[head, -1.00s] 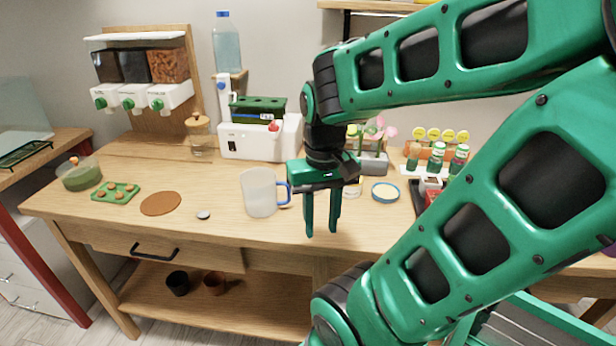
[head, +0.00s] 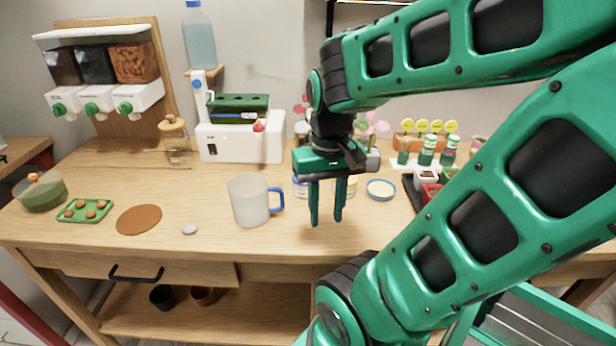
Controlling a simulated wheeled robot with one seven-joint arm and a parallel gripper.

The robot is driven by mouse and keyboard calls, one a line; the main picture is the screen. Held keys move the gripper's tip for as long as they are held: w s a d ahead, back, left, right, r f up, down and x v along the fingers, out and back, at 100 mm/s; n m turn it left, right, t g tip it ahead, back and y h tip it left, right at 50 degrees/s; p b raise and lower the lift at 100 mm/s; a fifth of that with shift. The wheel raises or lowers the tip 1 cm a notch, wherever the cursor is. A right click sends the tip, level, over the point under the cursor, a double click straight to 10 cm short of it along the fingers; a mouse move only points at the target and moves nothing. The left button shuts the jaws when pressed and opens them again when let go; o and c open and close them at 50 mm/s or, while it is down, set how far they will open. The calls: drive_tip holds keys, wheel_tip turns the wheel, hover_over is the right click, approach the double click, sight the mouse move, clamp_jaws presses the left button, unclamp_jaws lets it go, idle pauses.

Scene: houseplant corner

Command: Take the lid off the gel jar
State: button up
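My gripper (head: 326,220) hangs fingers down over the middle of the workbench, with its two fingers apart and nothing between them. Behind the fingers, a small jar with a bluish label (head: 300,188) shows at their left and a small yellowish jar (head: 351,186) at their right. Both are partly hidden by my gripper, and their tops cannot be made out. I cannot tell which one is the gel jar. A shallow round dish with a blue rim (head: 380,190) lies just right of them.
A frosted mug (head: 250,200) with a blue handle stands close left of my gripper. A white machine (head: 240,143) and a glass jar with a wooden top (head: 177,145) stand behind. A dark tray of small pots (head: 425,187) is at right. The bench's front edge is mostly clear.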

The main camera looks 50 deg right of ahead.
drive_tip(key=o, duration=1.1)
drive_tip(key=shift+s+d+r+m, duration=0.1)
drive_tip(key=shift+s+r+m, duration=0.1)
drive_tip(key=shift+r, duration=0.15)
drive_tip(key=shift+s+d+r+m, duration=0.1)
drive_tip(key=shift+r+m, duration=0.1)
drive_tip(key=shift+r, duration=0.1)
drive_tip(key=shift+o, duration=0.2)
drive_tip(key=w+d+r+m, duration=0.3)
drive_tip(key=w+d+m, duration=0.2)
drive_tip(key=w+m, duration=0.35)
drive_tip(key=w+d+r+m, duration=0.3)
drive_tip(key=w+d+m, duration=0.35)
drive_tip(key=w, duration=0.25)
drive_tip(key=shift+a+f, duration=0.15)
drive_tip(key=shift+f, duration=2.45)
drive_tip(key=shift+a+f, duration=0.15)
drive_tip(key=shift+f, duration=2.45)
